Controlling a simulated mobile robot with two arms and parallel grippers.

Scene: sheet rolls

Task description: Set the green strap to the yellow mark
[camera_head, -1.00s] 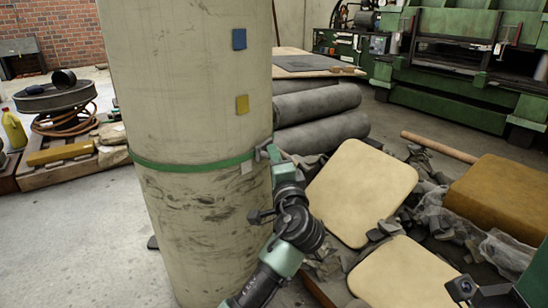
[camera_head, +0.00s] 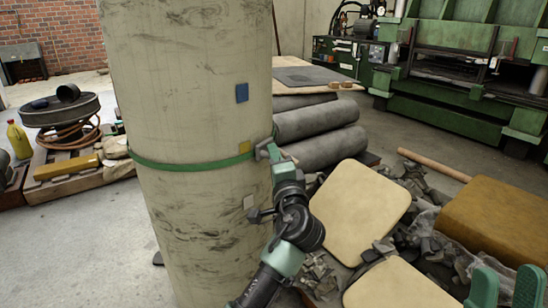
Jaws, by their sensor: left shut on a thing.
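The green strap (camera_head: 190,166) runs around a tall, upright, beige sheet roll (camera_head: 180,100) with dark smudges. The yellow mark (camera_head: 244,147) is a small square on the roll's right front. The strap meets the yellow mark's lower part and seems to cover some of it. The blue mark (camera_head: 242,92) is higher, and a grey mark (camera_head: 249,202) is below the strap. My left gripper (camera_head: 268,151) is shut on the strap at the roll's right side. My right gripper (camera_head: 506,288) shows two green fingers held apart, empty, at the bottom right.
Grey rolls (camera_head: 318,133) lie behind on the right. Tan pads (camera_head: 360,212), a brown block (camera_head: 497,205) and dark scraps cover the floor at right. A pallet (camera_head: 75,180) with a yellow bar stands at left. The floor at front left is clear.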

